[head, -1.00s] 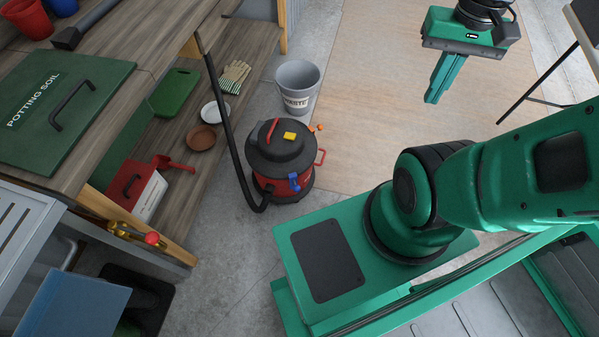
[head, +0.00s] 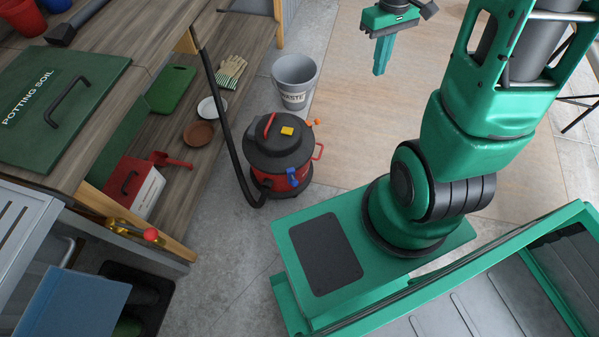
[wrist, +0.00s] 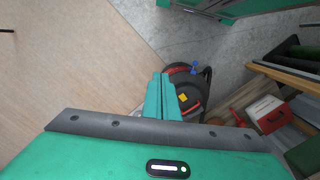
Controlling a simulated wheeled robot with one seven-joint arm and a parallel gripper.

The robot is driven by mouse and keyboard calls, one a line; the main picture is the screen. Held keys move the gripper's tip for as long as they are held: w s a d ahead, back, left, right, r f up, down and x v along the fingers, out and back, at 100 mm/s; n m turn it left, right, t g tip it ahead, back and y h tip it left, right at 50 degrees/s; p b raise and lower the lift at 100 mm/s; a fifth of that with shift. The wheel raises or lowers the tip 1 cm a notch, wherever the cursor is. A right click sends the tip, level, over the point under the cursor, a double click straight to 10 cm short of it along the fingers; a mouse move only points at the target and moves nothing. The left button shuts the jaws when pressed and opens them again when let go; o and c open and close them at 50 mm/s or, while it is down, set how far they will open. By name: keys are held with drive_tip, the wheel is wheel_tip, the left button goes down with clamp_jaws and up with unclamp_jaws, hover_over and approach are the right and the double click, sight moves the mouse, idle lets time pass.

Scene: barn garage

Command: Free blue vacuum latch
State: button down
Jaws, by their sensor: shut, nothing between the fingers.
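The vacuum (head: 280,155) is a black and red canister standing upright on the concrete floor. Its blue latch (head: 292,176) is on the side facing the head camera, and a yellow patch (head: 287,131) is on the lid. In the wrist view the vacuum (wrist: 186,92) is partly hidden behind my fingers, with the blue latch (wrist: 194,69) visible beyond them. My gripper (head: 379,70) is shut and empty, fingers pointing down, above the wooden floor panel to the right of and beyond the vacuum. It also shows in the wrist view (wrist: 161,78). Nothing touches the latch.
A grey waste bucket (head: 295,82) stands right behind the vacuum. The vacuum's black hose (head: 229,125) rises along its left side by the wooden workbench (head: 165,45). A shelf with a red box (head: 133,186) is at left. The wooden floor panel (head: 350,130) is clear.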

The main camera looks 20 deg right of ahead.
sight(293, 182)
drive_tip(key=w+a+f+n, duration=0.2)
drive_tip(key=w+f+n, duration=0.2)
drive_tip(key=w+f, duration=0.55)
drive_tip(key=a+f+n+y, duration=0.1)
drive_tip(key=a+f+n, duration=0.1)
drive_tip(key=f, duration=0.9)
drive_tip(key=a+f+n+y, duration=0.1)
drive_tip(key=a+f, duration=0.4)
drive_tip(key=f, duration=0.6)
drive_tip(key=a+f+n+y, duration=0.1)
drive_tip(key=a+f+n, duration=0.2)
drive_tip(key=f, duration=0.9)
drive_tip(key=shift+s+a+n+g, duration=0.25)
drive_tip(key=shift+a+n+g, duration=0.15)
drive_tip(key=shift+a, duration=0.35)
drive_tip(key=s+a+f, duration=0.3)
drive_tip(key=a+f, duration=0.2)
drive_tip(key=f, duration=0.5)
drive_tip(key=shift+s+a, duration=0.4)
drive_tip(key=shift+f, duration=0.1)
